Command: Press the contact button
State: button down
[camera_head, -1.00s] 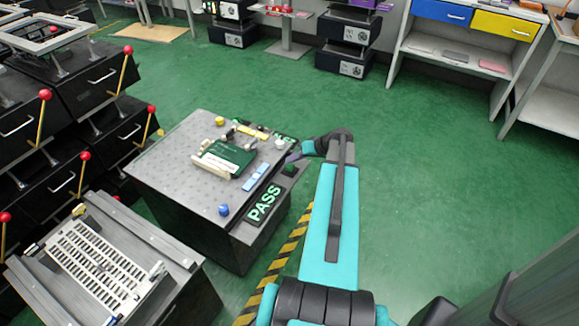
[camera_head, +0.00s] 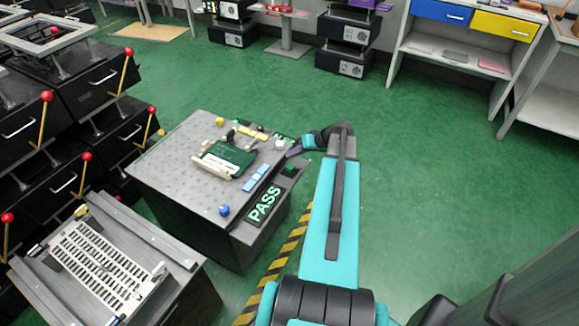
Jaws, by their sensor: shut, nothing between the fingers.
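The test fixture (camera_head: 165,165) is a dark box with a grey dotted top, standing left of my arm. On its right side, above the lit green PASS display (camera_head: 264,206), is a small green button (camera_head: 290,170). It may be the contact button; no label is readable. My gripper (camera_head: 291,154) is small in view and shut with nothing in it, just above and behind the green button at the fixture's right edge. A small gap shows between them. My wrist and arm come in from the right.
A green board (camera_head: 228,158) lies on the fixture top, with a blue knob (camera_head: 223,210) and white knob (camera_head: 280,144) near the right edge. Black drawers with red-knobbed levers (camera_head: 125,70) crowd the left. Green floor is clear to the right.

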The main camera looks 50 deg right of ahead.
jog(key=shift+r, duration=0.8)
dwell(0.4)
